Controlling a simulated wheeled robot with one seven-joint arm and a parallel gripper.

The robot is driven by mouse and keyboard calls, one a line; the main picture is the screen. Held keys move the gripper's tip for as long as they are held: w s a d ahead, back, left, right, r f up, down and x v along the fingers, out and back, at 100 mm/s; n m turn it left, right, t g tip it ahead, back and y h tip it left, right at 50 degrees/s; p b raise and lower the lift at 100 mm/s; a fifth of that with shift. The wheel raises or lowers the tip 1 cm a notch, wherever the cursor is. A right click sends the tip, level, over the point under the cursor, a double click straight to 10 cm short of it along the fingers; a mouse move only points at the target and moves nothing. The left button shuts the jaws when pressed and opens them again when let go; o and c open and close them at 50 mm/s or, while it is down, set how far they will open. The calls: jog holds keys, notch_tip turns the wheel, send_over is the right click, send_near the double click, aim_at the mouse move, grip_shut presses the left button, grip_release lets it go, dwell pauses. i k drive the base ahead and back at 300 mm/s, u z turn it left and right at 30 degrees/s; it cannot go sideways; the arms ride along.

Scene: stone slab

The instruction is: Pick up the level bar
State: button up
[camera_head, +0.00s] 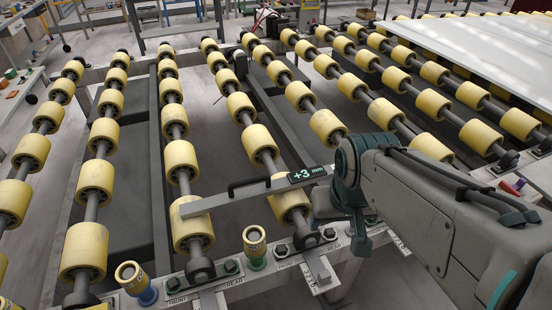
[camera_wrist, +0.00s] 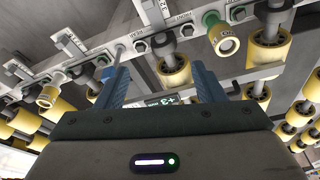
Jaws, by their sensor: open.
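The level bar (camera_head: 228,196) is a grey bar with a black handle and a dark display reading "+3 mm". In the head view it lies across the yellow rollers, just left of the end of my arm.
Rows of yellow rollers (camera_head: 182,160) on dark shafts surround the bar. A yellow-topped post with a green base (camera_head: 255,242) and one with a blue base (camera_head: 131,277) stand on the pale front rail. A white slab (camera_head: 480,50) lies at upper right.

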aim_at(298, 178)
jog(key=z, duration=1.7)
jog(key=k, duration=1.15)
jog(key=u, duration=1.55)
jog(key=i, duration=1)
